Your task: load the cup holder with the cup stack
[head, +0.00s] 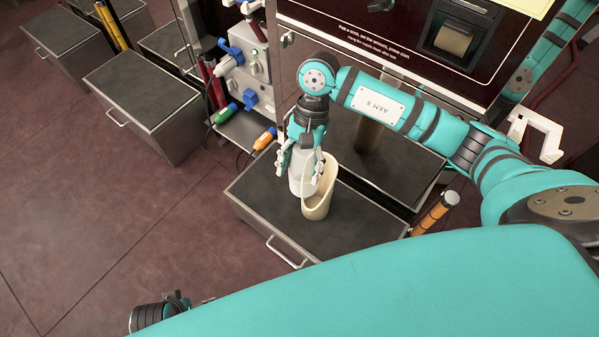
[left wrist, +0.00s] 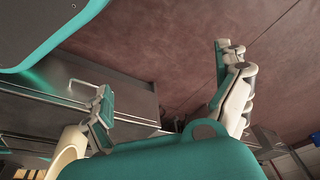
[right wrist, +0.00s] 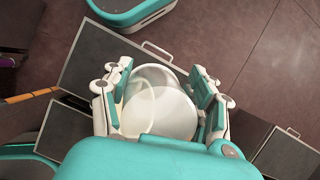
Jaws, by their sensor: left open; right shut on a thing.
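The white cup stack (head: 297,184) is upright between the fingers of my right gripper (head: 300,168), which is shut on it. In the right wrist view the stack (right wrist: 160,110) shows as a pale round shape between the fingers (right wrist: 158,98). The cream cup holder (head: 316,208), with a slanted mouth and one tall side, stands on the dark-topped box. The stack overlaps the holder's left edge in the head view; I cannot tell whether its lower end is inside or beside it. My left gripper (left wrist: 162,68) is open and empty; a cream curved piece shows at lower left there.
The box (head: 258,205) has a dark top and a front handle. A dark dispenser panel (head: 400,40) rises behind. Green and orange nozzles (head: 264,139) sit at left. Floor (head: 110,220) at left is clear.

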